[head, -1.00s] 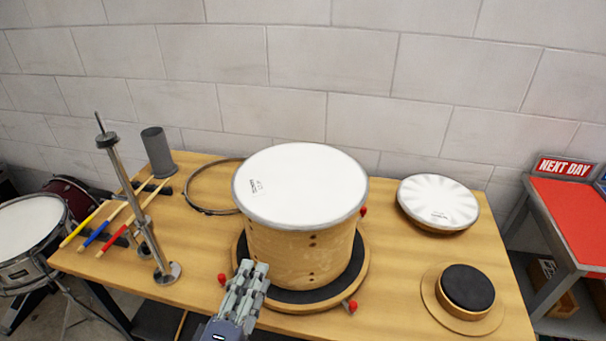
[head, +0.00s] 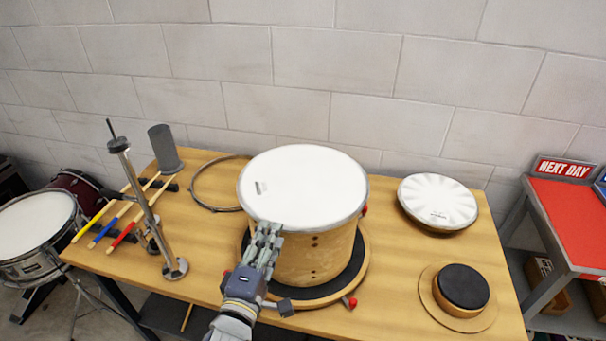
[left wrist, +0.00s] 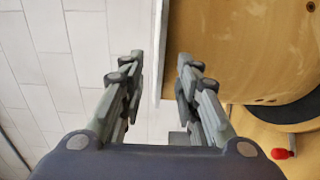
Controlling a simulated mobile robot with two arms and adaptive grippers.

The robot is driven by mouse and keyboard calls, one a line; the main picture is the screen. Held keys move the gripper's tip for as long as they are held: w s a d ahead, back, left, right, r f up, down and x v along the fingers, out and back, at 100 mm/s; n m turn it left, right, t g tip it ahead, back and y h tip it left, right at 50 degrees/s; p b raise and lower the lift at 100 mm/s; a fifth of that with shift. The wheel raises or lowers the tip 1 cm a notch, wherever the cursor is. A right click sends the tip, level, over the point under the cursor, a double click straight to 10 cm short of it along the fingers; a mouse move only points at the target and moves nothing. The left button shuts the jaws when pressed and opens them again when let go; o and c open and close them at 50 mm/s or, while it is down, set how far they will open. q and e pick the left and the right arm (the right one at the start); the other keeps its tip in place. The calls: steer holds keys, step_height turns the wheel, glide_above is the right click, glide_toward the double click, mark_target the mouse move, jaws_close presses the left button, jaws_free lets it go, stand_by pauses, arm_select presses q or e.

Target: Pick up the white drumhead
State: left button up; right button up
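The white drumhead (head: 305,187) lies flat on top of a wooden drum shell (head: 318,258), with a metal rim and a small dark label. My left gripper (head: 268,232) is at the near-left edge of the drumhead, in front of the shell. In the left wrist view its two fingers (left wrist: 160,62) are spread apart. The thin pale edge of the drumhead (left wrist: 158,50) shows between them, with the shell's wood (left wrist: 235,45) on the right. I cannot tell whether a finger touches the rim. My right gripper is out of view.
The shell stands on a round black-topped base (head: 350,285) with red knobs. A second pale round head (head: 437,200) lies right, beside a small black pad (head: 462,288). A metal stand (head: 150,205), sticks, a hoop (head: 193,186) and a grey cylinder (head: 164,150) are left.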

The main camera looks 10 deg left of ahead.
arm_select(q)
steer(key=shift+w+d, duration=0.1)
steer(key=shift+w, duration=0.6)
steer(key=shift+c, duration=0.6)
jaws_close()
steer(key=shift+r, duration=0.1)
